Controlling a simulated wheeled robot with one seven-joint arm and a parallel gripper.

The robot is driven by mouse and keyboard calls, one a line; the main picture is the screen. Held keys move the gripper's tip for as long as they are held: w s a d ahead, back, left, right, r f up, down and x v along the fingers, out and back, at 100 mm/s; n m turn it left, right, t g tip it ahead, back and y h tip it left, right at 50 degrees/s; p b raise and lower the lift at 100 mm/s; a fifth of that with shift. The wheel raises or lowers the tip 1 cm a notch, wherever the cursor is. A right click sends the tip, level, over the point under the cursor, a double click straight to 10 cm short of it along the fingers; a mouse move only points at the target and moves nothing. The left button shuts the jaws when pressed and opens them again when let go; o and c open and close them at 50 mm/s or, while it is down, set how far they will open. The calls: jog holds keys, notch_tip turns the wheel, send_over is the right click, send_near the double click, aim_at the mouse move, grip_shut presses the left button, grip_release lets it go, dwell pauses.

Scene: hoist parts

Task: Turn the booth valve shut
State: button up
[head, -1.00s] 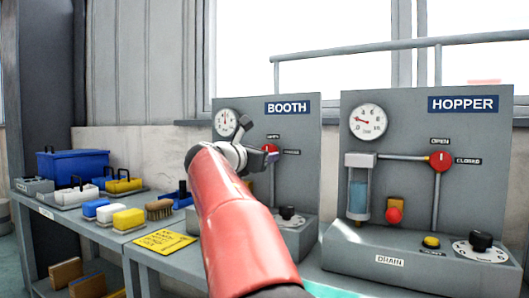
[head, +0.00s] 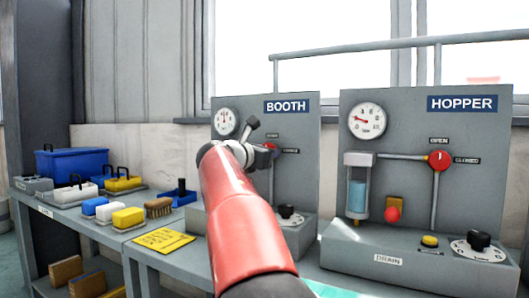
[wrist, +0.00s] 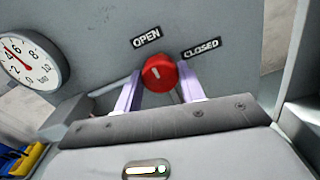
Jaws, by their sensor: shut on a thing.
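The booth valve is a red round knob (wrist: 154,77) with a white mark, on the grey panel under the BOOTH sign (head: 286,106). In the wrist view its OPEN label (wrist: 146,37) is above it and its CLOSED label (wrist: 201,49) is to the upper right. The white mark looks nearer to OPEN, though it is small. My gripper (wrist: 160,73) has its two purple fingers on either side of the knob and is shut on it. In the head view my arm and wrist hide most of the gripper, and little of the knob shows.
The booth gauge (head: 225,122) is to the upper left of the valve. The HOPPER panel (head: 475,140), with its own red valve (head: 438,160), stands to the right. Brushes, sponges and a blue toolbox (head: 72,163) lie on the bench to the left.

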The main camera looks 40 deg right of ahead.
jog(key=shift+m, duration=0.3)
jog(key=shift+f+m+b, duration=0.15)
jog(key=shift+m+b, duration=2.8)
jog(key=shift+m, duration=5.65)
jog(key=o, duration=1)
jog(key=shift+b+v, duration=1.2)
jog(key=shift+v, duration=2.75)
